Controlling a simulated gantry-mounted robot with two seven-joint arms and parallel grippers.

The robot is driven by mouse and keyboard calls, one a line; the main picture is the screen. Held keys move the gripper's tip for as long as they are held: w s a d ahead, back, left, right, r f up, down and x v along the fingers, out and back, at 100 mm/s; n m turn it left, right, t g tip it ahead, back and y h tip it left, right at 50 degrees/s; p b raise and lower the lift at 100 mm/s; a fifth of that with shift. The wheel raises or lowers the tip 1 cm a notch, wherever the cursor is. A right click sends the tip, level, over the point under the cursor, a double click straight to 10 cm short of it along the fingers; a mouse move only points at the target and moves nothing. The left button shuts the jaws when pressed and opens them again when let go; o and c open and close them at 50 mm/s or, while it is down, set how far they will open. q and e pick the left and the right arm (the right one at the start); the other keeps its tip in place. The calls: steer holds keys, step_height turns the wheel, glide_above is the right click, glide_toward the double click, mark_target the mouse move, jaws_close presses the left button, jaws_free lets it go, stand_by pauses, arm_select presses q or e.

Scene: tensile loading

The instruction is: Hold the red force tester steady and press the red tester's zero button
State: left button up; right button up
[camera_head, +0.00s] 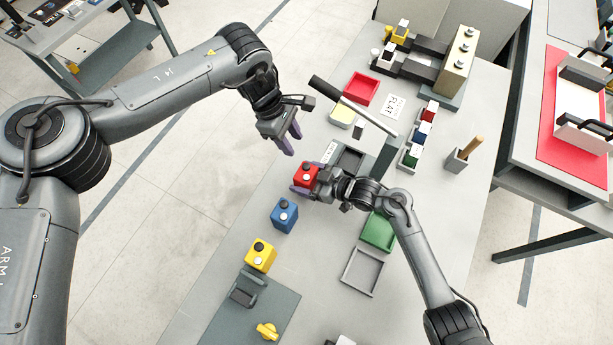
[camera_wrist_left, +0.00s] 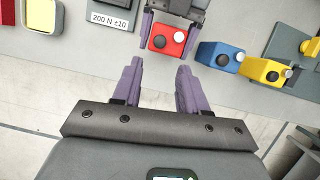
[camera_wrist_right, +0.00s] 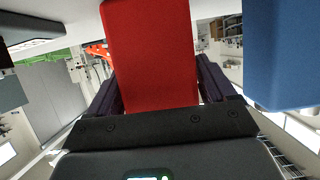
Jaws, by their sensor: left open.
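The red force tester (camera_head: 306,174) stands upright near the table's left edge, with a dark knob and a pale round button on top. It also shows in the left wrist view (camera_wrist_left: 167,46) and fills the middle of the right wrist view (camera_wrist_right: 150,55). My right gripper (camera_head: 303,186) has its purple fingers on both sides of the tester and looks shut on it. My left gripper (camera_head: 291,146) is open and empty, up and left of the tester in the head view and apart from it. In the left wrist view the tester lies beyond the left fingertips (camera_wrist_left: 157,66).
A blue tester (camera_head: 284,215) and a yellow tester (camera_head: 260,255) stand in line below the red one. A red tray (camera_head: 361,88), a green tray (camera_head: 378,231) and a grey tray (camera_head: 361,271) lie on the table. A dark-handled bar (camera_head: 352,104) stretches above the red tester.

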arm_select(q)
steer(key=shift+c, duration=0.3)
arm_select(e)
steer(key=c, duration=0.9)
arm_select(q)
steer(key=shift+n, duration=0.5)
steer(key=c, duration=0.7)
steer(key=n, duration=0.6)
steer(key=shift+s+a+f, duration=0.1)
steer(key=shift+s+a, duration=0.1)
jaws_close()
steer(key=shift+d+r+n+t+y, duration=0.1)
steer(key=shift+d+r+n+y, duration=0.15)
steer(key=shift+r+n, duration=1.05)
steer(key=shift+d+r+n+t+y, duration=0.1)
steer(key=shift+r+n+y, duration=0.4)
steer(key=shift+n, duration=1.55)
steer(key=shift+d+r+n+t+y, duration=0.1)
steer(key=shift+d+r+n+y, duration=0.1)
steer(key=shift+r+n, duration=1.2)
